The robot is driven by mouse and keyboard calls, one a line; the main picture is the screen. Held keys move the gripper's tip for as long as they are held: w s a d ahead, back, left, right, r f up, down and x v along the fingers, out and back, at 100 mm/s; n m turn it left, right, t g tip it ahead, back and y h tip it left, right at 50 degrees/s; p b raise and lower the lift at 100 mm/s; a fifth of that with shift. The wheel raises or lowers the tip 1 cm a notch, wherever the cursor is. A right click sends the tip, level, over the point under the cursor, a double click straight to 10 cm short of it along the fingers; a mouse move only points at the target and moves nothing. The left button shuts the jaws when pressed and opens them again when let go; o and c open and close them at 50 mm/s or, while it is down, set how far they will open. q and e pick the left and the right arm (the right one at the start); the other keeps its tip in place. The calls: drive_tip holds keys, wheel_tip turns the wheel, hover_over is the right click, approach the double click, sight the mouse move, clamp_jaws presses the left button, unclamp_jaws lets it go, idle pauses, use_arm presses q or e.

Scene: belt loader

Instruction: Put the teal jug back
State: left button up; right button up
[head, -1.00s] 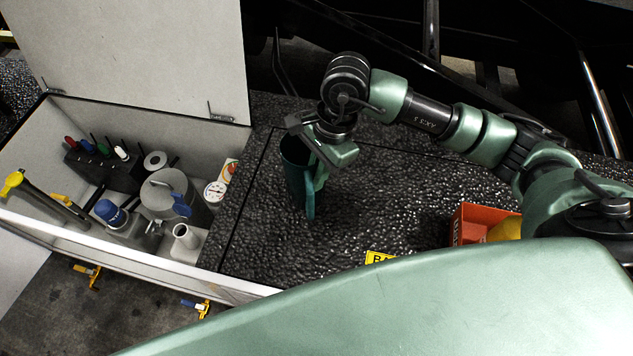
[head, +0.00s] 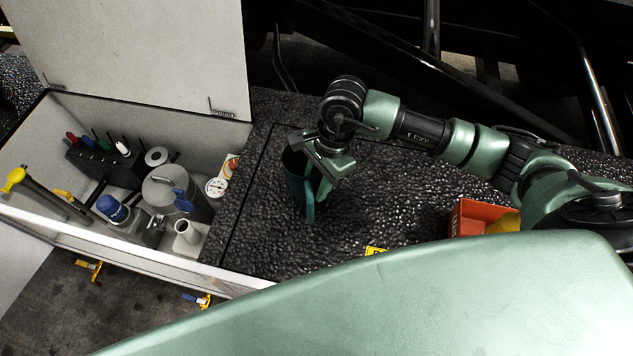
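The teal jug (head: 297,183) stands upright on the black textured surface, right of the open grey box. Its handle side faces the camera. My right gripper (head: 324,167) points down at the jug's right side, by its rim and the top of its handle. The fingers overlap the jug in the head view, so I cannot tell whether they are closed on it. My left gripper is not in view.
The open box (head: 235,279) holds a grey watering-can-like jug (head: 160,194), a blue-capped bottle (head: 112,209), a white funnel-like piece (head: 188,236), a gauge (head: 216,187) and several coloured-handled tools. A red bin (head: 472,219) stands at right.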

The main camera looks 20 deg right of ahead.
drive_tip(key=b+v, duration=0.3)
drive_tip(key=v, duration=0.9)
drive_tip(key=shift+r+b, duration=0.2)
drive_tip(key=shift+b, duration=0.2)
